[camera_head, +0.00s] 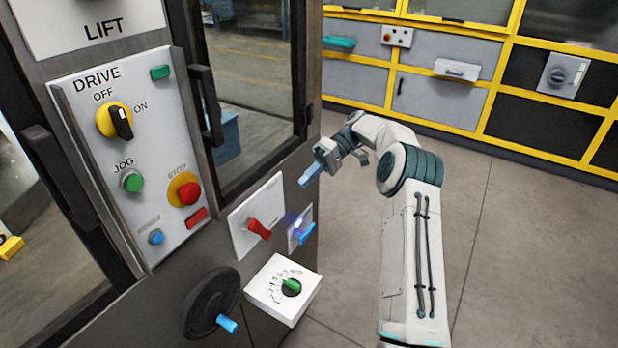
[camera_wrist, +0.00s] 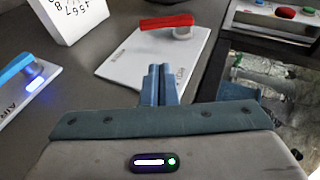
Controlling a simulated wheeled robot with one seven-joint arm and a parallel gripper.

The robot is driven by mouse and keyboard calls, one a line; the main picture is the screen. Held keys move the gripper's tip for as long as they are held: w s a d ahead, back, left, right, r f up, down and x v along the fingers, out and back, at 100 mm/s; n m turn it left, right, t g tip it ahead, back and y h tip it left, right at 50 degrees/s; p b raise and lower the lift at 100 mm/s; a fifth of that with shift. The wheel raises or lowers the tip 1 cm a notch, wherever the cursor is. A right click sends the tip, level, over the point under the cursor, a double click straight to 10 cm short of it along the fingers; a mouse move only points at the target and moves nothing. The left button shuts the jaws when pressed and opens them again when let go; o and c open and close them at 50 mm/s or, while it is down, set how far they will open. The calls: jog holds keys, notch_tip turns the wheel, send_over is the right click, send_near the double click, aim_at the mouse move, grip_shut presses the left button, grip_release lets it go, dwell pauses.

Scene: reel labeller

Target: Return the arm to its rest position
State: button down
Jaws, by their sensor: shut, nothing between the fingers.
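My gripper (camera_head: 310,174) is at the end of my white and teal arm, in front of the machine's dark front panel. Its two blue fingers are together with nothing between them. In the wrist view the shut fingers (camera_wrist: 160,84) point toward a white plate (camera_wrist: 130,62) with a red lever (camera_wrist: 167,22). The fingertips overlap the plate's edge in that view; I cannot tell any contact there. In the head view the red lever (camera_head: 258,228) is below and left of my gripper, and the gripper looks apart from it.
A blue lever (camera_head: 304,234) with a lit light is below my gripper. A white dial box (camera_head: 283,290) and a black handwheel (camera_head: 210,303) are lower. The drive panel (camera_head: 130,150) is at left. Open floor (camera_head: 520,240) lies right, before yellow-framed cabinets (camera_head: 440,90).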

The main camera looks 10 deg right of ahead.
dwell(0.3)
jog(key=s+a+r+m+t+h, duration=0.1)
jog(key=s+a+r+h, duration=0.15)
jog(key=s, duration=0.25)
jog(key=s+a+r+m+t+h+p, duration=0.1)
jog(key=s+r+m+h, duration=0.1)
jog(key=s+r, duration=0.15)
jog(key=s+a+r+m+t+h, duration=0.1)
jog(key=s+a+r+h, duration=0.15)
jog(key=s, duration=0.25)
jog(key=s+d+m+t+h, duration=0.1)
jog(key=s+d+t+h, duration=0.1)
jog(key=s, duration=0.8)
jog(key=s+d+m+t+h+p, duration=0.1)
jog(key=s+d+m+t+h, duration=0.1)
jog(key=s, duration=0.8)
jog(key=shift+s+d+f+t, duration=0.3)
jog(key=shift+d+t, duration=0.3)
jog(key=shift+t, duration=0.2)
jog(key=shift+d, duration=0.15)
